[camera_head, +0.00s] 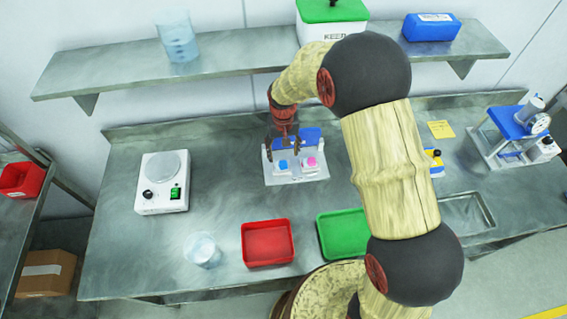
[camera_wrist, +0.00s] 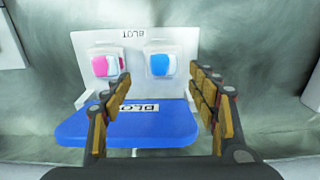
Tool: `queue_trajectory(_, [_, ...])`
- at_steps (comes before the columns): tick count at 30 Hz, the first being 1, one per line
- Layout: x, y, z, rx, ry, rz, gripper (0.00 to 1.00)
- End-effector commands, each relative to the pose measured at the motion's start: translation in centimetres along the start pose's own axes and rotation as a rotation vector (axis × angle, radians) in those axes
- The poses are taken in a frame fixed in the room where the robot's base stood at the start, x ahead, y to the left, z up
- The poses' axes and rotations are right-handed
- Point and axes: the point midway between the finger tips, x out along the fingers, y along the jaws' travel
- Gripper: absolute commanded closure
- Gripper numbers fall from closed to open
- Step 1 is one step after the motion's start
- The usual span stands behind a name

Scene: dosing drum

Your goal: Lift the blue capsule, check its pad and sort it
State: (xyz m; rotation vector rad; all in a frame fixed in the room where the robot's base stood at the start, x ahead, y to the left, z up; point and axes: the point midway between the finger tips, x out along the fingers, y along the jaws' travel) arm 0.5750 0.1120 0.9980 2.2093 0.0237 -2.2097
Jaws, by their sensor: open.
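The blue capsule (camera_head: 283,165) sits on a white holder plate (camera_head: 297,179) on the bench, to the left of a pink capsule (camera_head: 311,163). In the wrist view the blue capsule (camera_wrist: 161,66) is at the right and the pink one (camera_wrist: 105,65) at the left, each in a clear square seat. A blue panel (camera_wrist: 130,130) with a partly covered label joins the plate. My gripper (camera_head: 283,148) is open and empty near the holder. Its fingers (camera_wrist: 160,85) frame the blue capsule's side of the wrist view, apart from it. The capsule's pad is not visible.
A red tray (camera_head: 268,262) and a green tray (camera_head: 322,236) stand at the bench front. A shelf (camera_head: 110,84) carries a green-lidded box (camera_head: 315,32). Bench around the holder is mostly clear.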

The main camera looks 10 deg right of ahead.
Motion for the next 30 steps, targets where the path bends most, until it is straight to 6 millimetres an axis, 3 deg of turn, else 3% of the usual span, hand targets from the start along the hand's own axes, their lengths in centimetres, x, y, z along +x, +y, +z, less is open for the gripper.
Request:
queue_trajectory(13, [3.8,-0.2,0.2,0.017,-0.002,0.000,0.41])
queue_trajectory(21, [7.5,-0.6,0.1,0.017,-0.002,0.001,0.41])
queue_trajectory(30, [7.9,-0.6,0.0,0.017,0.000,0.000,0.43])
